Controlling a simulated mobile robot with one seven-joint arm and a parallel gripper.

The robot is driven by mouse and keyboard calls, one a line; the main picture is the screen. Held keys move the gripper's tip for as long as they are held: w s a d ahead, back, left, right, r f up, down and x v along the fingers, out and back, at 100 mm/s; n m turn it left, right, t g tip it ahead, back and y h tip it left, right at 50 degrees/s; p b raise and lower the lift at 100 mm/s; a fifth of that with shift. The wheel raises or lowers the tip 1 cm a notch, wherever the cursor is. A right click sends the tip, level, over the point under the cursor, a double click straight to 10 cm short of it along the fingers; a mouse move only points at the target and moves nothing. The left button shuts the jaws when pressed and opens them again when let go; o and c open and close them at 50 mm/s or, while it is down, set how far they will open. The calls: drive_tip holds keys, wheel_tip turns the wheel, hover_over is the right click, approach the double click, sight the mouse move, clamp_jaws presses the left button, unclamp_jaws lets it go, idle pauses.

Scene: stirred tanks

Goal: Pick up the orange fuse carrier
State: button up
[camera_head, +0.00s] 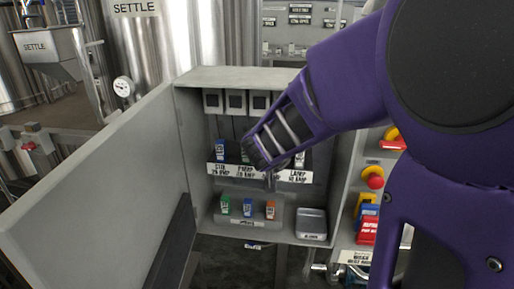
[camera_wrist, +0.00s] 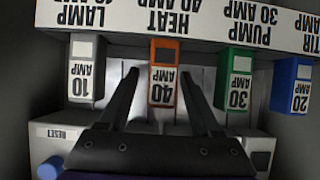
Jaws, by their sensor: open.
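In the wrist view an orange fuse carrier (camera_wrist: 163,85) marked 40 AMP sits in the row beside the HEAT 40 AMP label. My gripper (camera_wrist: 161,76) is open, with one dark finger on each side of this carrier and a visible gap on both sides. In the head view my gripper (camera_head: 268,176) reaches into the open cabinet and hides this carrier. Another, smaller orange piece (camera_head: 270,209) stands on the lower ledge in the head view.
Close neighbours are a grey 10 AMP carrier (camera_wrist: 84,75), a green 30 AMP carrier (camera_wrist: 235,80) and a blue 20 AMP carrier (camera_wrist: 290,85). The cabinet door (camera_head: 95,190) stands open at left. A grey box (camera_head: 311,224) sits low inside.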

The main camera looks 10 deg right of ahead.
drive_tip(key=shift+c, duration=0.2)
clamp_jaws()
drive_tip(key=shift+r, duration=0.1)
idle(0.4)
